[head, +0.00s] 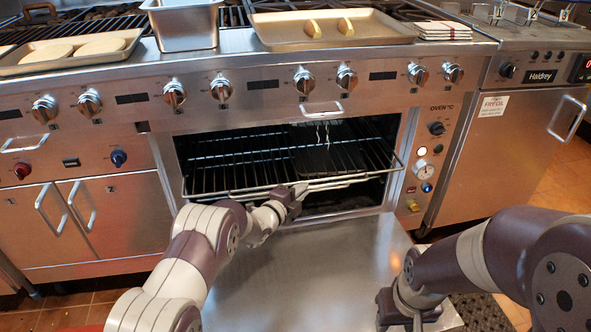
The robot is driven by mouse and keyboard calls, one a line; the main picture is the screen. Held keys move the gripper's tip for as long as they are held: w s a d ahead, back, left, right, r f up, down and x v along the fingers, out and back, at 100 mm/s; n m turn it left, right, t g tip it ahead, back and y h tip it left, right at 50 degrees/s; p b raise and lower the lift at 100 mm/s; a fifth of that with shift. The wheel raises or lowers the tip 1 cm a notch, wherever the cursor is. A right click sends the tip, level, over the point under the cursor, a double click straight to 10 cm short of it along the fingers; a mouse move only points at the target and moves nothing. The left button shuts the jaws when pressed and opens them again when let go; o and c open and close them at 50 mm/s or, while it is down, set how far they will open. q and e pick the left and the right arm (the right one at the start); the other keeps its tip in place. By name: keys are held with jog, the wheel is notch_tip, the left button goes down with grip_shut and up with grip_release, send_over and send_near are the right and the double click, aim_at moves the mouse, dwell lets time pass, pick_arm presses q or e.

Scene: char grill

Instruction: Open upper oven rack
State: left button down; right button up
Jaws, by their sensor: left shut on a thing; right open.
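The oven stands open in the middle, with its door (300,270) folded down flat toward me. A wire upper rack (240,168) juts forward from the oven opening, its front bar (245,190) out past the frame. My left gripper (298,192) is shut on the front bar of the rack, near its middle; the fingers are small and partly hidden by the wrist. My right gripper (405,315) is low at the right of the door, apart from the rack, and its fingertips are mostly out of view.
A tray with two buns (85,48), a steel pan (183,24) and a tray with yellow pieces (330,28) stand on the range top. Control knobs (304,80) line the front panel. A fryer (530,130) stands at the right.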

pick_arm(q)
jog(key=s+d+p, duration=0.1)
jog(key=s+p, duration=0.2)
jog(key=s, duration=0.6)
jog(key=s+d+p, duration=0.2)
jog(key=s+p, duration=0.1)
jog(key=s, duration=0.6)
jog(key=shift+s+d, duration=0.2)
jog(key=shift+d, duration=0.1)
jog(key=shift+f, duration=0.15)
jog(key=c, duration=1.2)
grip_release()
jog(key=p+v, duration=0.4)
jog(key=v, duration=0.8)
jog(key=shift+s+a, duration=0.2)
jog(key=shift+s, duration=0.05)
